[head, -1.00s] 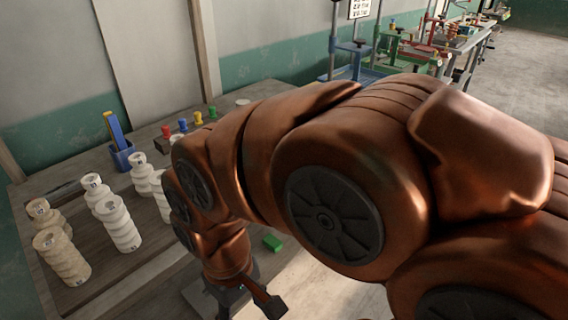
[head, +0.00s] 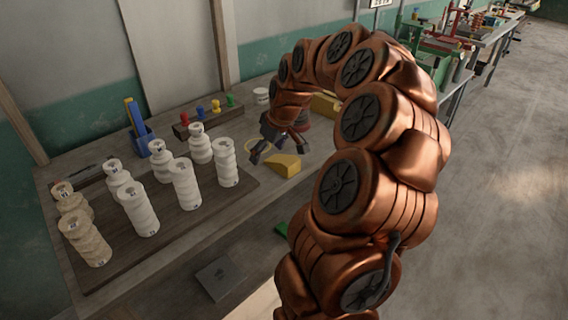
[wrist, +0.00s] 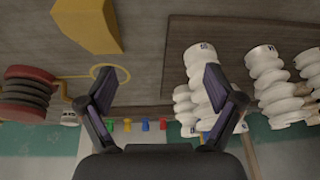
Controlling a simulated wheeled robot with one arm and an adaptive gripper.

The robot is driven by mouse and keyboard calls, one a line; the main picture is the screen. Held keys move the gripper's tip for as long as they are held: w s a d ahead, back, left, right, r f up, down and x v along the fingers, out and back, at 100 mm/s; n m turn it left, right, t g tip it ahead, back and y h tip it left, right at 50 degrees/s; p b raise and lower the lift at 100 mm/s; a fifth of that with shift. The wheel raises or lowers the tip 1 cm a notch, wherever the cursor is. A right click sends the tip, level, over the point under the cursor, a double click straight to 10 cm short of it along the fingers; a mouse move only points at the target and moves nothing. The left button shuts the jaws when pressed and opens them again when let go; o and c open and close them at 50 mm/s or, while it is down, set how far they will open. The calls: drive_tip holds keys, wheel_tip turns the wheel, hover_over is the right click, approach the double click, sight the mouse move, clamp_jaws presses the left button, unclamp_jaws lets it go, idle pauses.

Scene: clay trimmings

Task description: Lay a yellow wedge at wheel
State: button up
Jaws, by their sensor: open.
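A yellow wedge (head: 284,165) lies on the bench, right of the pale stacks. In the wrist view it is at the upper left (wrist: 88,24). My gripper (head: 271,152) is open and empty, just behind and left of the wedge in the head view. A red and dark ribbed round thing (wrist: 26,94) lies at the left of the wrist view, mostly hidden by my arm in the head view. I cannot tell whether it is the wheel.
Several pale ribbed stacks (head: 183,183) stand on a dark board (head: 236,199). A yellow ring (wrist: 122,73) lies flat on the bench. A blue holder (head: 142,140) and a peg rack (head: 182,130) stand behind. A green block (head: 282,229) and grey plate (head: 218,279) sit lower in front.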

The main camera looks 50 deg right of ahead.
approach(285, 158)
drive_tip(key=f, duration=0.3)
drive_tip(key=shift+w+a+m+t+h, duration=0.25)
drive_tip(key=shift+a+m+t+h, duration=0.05)
drive_tip(key=shift+a+m+h, duration=0.1)
drive_tip(key=shift+p+x, duration=1.85)
drive_tip(key=shift+x, duration=1.95)
drive_tip(key=shift+c, duration=0.4)
drive_tip(key=c, duration=1.6)
drive_tip(key=shift+o, duration=0.2)
drive_tip(key=shift+r, duration=0.1)
